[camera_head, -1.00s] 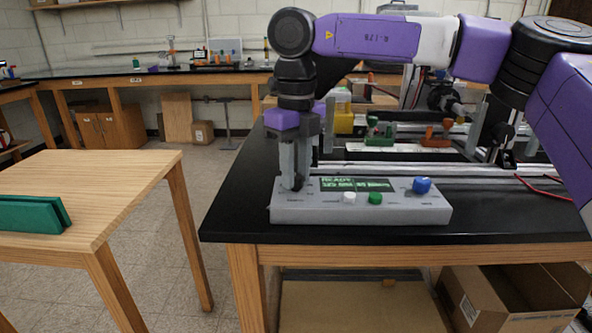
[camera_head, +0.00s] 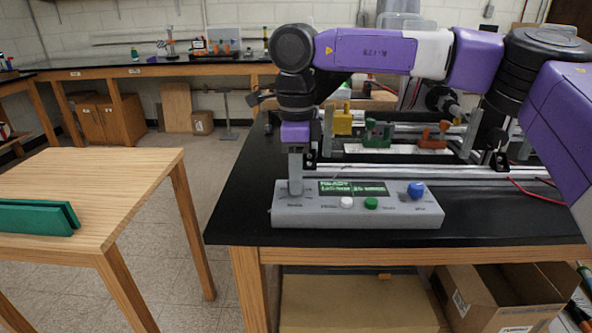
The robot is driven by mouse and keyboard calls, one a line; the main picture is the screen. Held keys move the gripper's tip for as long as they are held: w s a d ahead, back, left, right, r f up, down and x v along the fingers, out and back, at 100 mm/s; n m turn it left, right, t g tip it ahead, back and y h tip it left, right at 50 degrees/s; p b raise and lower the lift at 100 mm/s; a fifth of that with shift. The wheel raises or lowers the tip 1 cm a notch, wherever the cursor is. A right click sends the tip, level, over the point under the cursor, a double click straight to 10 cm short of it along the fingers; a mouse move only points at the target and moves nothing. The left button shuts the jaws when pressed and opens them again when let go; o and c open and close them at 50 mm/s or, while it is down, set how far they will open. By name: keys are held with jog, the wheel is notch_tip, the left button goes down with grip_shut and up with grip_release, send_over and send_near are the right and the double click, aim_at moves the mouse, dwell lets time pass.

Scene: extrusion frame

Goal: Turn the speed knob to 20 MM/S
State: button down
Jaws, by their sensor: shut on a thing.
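The grey control box (camera_head: 360,220) sits near the front edge of the black bench. Its green display (camera_head: 352,188) reads READY on the top line; the smaller text below is too blurred to read surely. A white button (camera_head: 347,202), a green button (camera_head: 371,203) and a blue knob (camera_head: 416,190) are on its top face. My gripper (camera_head: 296,186) points straight down at the box's left end, its fingers shut on the speed knob there. The knob itself is hidden by the fingers, so its pointer cannot be seen.
Behind the box are metal rails (camera_head: 420,172), a yellow block (camera_head: 343,122), a green clamp (camera_head: 377,133) and an orange clamp (camera_head: 435,135). A wooden table (camera_head: 110,185) with a green object (camera_head: 38,217) stands to the left.

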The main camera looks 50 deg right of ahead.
jog(key=shift+n+p, duration=0.35)
jog(key=shift+n, duration=0.95)
jog(key=c, duration=1.1)
grip_release()
notch_tip(320, 180, up, 8)
jog(key=shift+f+p, duration=0.1)
jog(key=shift+p, duration=0.4)
